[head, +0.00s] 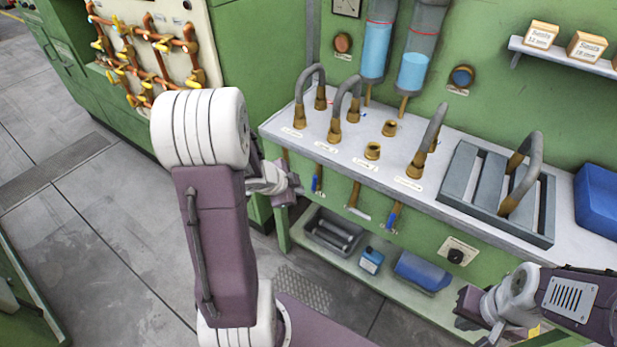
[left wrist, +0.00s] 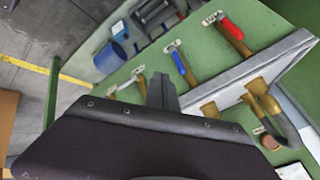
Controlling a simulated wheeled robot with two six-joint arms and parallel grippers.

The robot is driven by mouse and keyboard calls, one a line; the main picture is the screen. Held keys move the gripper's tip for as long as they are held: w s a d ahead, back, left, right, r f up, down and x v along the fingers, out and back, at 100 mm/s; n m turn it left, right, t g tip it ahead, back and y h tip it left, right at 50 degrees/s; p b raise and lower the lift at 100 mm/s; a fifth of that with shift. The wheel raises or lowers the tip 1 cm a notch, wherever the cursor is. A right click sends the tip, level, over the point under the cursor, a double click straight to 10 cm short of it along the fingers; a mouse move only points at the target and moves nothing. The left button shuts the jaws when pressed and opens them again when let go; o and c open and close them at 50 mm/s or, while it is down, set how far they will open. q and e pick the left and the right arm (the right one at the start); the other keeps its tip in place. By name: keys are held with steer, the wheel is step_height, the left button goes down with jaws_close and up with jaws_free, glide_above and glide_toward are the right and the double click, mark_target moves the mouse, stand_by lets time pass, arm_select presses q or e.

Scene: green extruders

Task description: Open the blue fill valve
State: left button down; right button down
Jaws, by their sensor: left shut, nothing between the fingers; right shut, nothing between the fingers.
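Under the front of the white counter hang brass pipes with small lever valves. One blue lever (head: 316,183) is at the left and another blue lever (head: 393,215) is further right; I cannot read which is labelled fill. My left gripper (head: 291,184) is shut and empty, just left of the left blue lever, apart from it as far as I can tell. In the left wrist view a dark finger (left wrist: 162,95) shows, with a blue lever (left wrist: 178,62) beyond it and a red lever (left wrist: 231,28) further right. My right gripper (head: 470,306) is shut and empty at the lower right.
The counter (head: 340,150) carries grey hoses on brass fittings and a grey rack (head: 495,190). Two tubes of blue liquid (head: 376,50) hang on the green wall. A low shelf (head: 375,275) below holds a tray and blue containers. Open floor lies at the left.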

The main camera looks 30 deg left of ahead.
arm_select(q)
steer(key=w+d+r+p, duration=0.1)
steer(key=w+d+r, duration=0.15)
steer(key=d, duration=0.25)
steer(key=w+d+r, duration=0.1)
steer(key=d+r, duration=0.2)
steer(key=d, duration=0.2)
steer(key=s+d+f+n+g, duration=0.1)
steer(key=s+f+n+g, duration=0.1)
steer(key=s+n, duration=0.3)
steer(key=s+d+f+n+g+y, duration=0.1)
steer(key=s+f+n+g, duration=0.2)
steer(key=s+n, duration=0.3)
steer(key=s+g, duration=0.1)
steer(key=s, duration=0.4)
steer(key=shift+s+d+p, duration=0.3)
